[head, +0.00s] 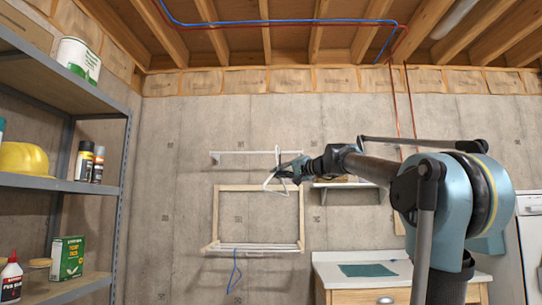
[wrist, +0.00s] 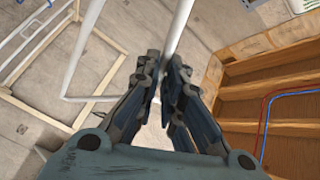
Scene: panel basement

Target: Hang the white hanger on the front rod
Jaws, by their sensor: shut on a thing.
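The white hanger (head: 268,182) is held in the air by my gripper (head: 290,172), in front of the back wall. In the wrist view my gripper (wrist: 166,68) is shut on one white bar of the hanger (wrist: 180,28). In the head view the hanger's hook points up, near the right part of a white wall rod (head: 235,153); I cannot tell whether they touch. Lower down, a wooden frame (head: 216,215) carries white rods (head: 255,248) along its bottom. A blue hanger (head: 232,284) hangs there. I cannot tell which rod it hangs on.
A small wall shelf (head: 345,185) is right of the frame, partly behind my arm. A cabinet with a white top (head: 330,272) stands below it. A metal shelf unit (head: 122,180) with cans and a yellow helmet (head: 22,160) stands left. Ceiling joists (head: 240,45) are overhead.

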